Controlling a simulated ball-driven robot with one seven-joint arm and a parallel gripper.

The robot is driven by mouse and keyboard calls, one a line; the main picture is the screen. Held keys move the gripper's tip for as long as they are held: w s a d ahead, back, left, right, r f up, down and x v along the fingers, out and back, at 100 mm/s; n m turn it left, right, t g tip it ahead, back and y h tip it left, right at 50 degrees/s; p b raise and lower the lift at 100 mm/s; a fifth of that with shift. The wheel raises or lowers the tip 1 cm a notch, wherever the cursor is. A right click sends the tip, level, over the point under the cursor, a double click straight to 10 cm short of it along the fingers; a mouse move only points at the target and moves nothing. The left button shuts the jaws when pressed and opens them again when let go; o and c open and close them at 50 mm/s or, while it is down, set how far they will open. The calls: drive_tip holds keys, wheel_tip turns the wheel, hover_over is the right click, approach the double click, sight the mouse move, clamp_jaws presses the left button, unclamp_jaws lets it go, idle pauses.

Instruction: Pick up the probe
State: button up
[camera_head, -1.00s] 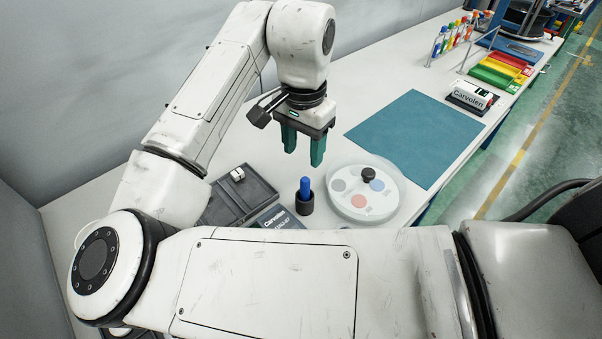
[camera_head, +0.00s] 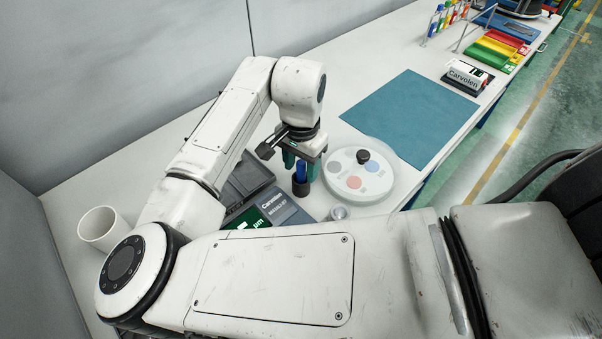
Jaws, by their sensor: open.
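The probe (camera_head: 300,174) appears to be the blue upright piece standing in a short black round holder (camera_head: 300,189) on the bench. My gripper (camera_head: 302,171) points down over it, with its green jaws open. One jaw is at the left of the blue piece and the other at its right. The blue piece shows between them, still in the holder. I cannot tell whether either jaw touches it.
A grey gauge marked Carvolen (camera_head: 285,208) and a dark open case (camera_head: 252,172) lie left of the holder. A round pale dish (camera_head: 385,188) with a black knob (camera_head: 363,156) is close at right. A small metal cylinder (camera_head: 338,212), teal mat (camera_head: 410,118) and white cup (camera_head: 100,230) stand nearby.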

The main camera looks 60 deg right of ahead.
clamp_jaws()
idle(0.4)
